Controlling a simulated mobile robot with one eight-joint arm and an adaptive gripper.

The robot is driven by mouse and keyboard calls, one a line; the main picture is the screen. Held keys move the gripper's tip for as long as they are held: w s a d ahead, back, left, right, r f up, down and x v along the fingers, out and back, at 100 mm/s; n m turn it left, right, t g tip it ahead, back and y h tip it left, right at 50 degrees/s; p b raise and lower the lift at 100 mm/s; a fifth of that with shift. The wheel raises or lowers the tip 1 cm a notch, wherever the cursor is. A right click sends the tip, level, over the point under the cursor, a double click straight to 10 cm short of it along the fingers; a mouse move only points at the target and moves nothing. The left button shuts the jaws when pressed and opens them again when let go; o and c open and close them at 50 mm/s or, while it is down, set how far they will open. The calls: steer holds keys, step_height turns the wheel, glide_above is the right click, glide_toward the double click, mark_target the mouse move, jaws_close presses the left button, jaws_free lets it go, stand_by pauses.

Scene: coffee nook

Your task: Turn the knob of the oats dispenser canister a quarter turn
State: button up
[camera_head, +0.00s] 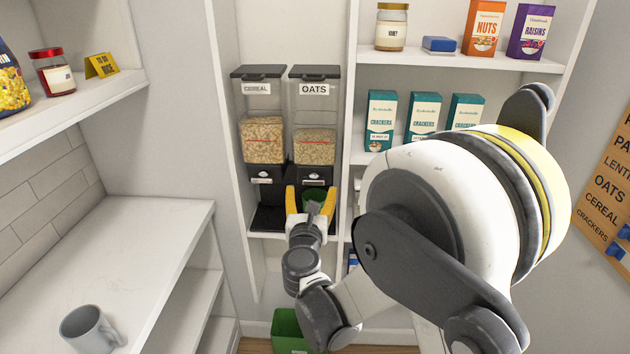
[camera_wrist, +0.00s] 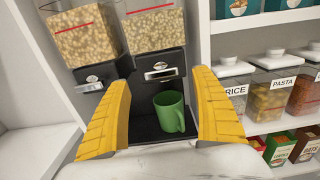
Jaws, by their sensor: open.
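The oats dispenser canister (camera_head: 315,125) stands right of the cereal canister (camera_head: 263,130) in a shelf niche, with a red line on its clear body. Its black base shows a silver knob (camera_wrist: 160,73) in the wrist view, lying about level. A green mug (camera_wrist: 170,112) stands under the oats base on a black tray (camera_wrist: 146,128). My gripper (camera_wrist: 166,95) has yellow fingers spread wide in front of the oats base and mug. Nothing is between the fingers at their tips, and the knob appears apart from them. In the head view my gripper (camera_head: 312,198) hides part of the mug and base.
Niche walls stand close on both sides. Right of it are cracker boxes (camera_head: 423,116) and clear bins such as the pasta bin (camera_wrist: 273,80). A grey mug (camera_head: 90,330) sits on the left counter (camera_head: 120,235), which is otherwise mostly clear. A green bin (camera_head: 287,330) is on the floor.

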mark_target(314, 182)
steer(key=w, duration=0.6)
steer(key=shift+w+d+b, duration=0.2)
steer(key=shift+w+b, duration=0.2)
steer(key=c, duration=1.2)
